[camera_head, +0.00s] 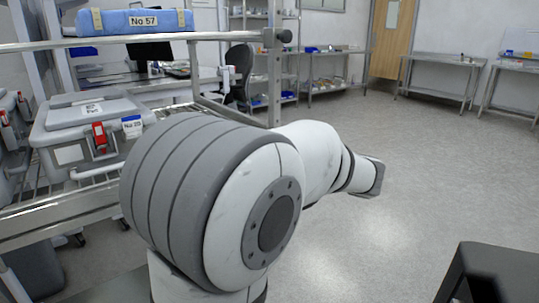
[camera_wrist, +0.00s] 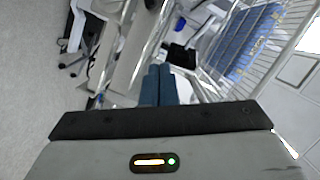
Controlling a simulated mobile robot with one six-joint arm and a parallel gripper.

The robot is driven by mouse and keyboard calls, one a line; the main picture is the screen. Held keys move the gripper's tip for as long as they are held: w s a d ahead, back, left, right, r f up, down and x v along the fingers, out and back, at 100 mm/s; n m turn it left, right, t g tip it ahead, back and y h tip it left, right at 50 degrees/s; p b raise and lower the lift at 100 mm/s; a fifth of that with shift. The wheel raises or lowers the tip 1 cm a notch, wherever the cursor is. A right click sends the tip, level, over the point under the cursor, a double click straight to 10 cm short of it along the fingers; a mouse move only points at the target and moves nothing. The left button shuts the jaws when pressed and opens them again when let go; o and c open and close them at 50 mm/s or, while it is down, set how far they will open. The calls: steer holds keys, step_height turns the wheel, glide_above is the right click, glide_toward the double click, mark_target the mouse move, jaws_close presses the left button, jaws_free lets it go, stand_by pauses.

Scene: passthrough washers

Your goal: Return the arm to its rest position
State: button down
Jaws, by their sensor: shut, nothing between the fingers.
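My arm (camera_head: 240,195) fills the middle of the head view. Its large grey and white joint is nearest, and a thinner white link runs to the right over open floor. The fingers are hidden in the head view. In the wrist view my gripper (camera_wrist: 158,85) shows two blue-grey fingers pressed side by side. It is shut, with nothing held between them. The wrist view looks tilted toward a metal rack and benches.
A metal rack (camera_head: 230,35) stands close on the left, holding a grey lidded case (camera_head: 90,118) and a blue wrapped pack (camera_head: 130,20) labelled "No 57". Steel tables (camera_head: 440,62) line the far wall. A black object (camera_head: 490,272) is at lower right. Floor is open to the right.

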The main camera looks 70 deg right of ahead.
stand_by(0.5)
steer(key=w+a+r+n+g+y+p, duration=0.25)
steer(key=w+a+g+y+p, duration=0.35)
steer(key=w+a, duration=0.5)
steer(key=w+a+r+n+g+y+p, duration=0.1)
steer(key=w+a+n+y+p, duration=0.3)
steer(key=w+a+p, duration=0.7)
steer(key=s+a+r+n+g+h+p, duration=0.1)
steer(key=s+a+r+n+g+p, duration=0.1)
steer(key=a, duration=0.6)
steer(key=s+a+r+n+g+h+p, duration=0.2)
steer(key=a+r+n+p, duration=0.2)
steer(key=a+p, duration=0.3)
steer(key=s+a+r+n+g+h+p, duration=0.1)
steer(key=a+r+n+g+p, duration=0.1)
steer(key=a+p, duration=0.3)
steer(key=shift+s+a+r+n+h, duration=0.35)
steer(key=shift+a+r+n, duration=0.3)
steer(key=shift+a, duration=1.15)
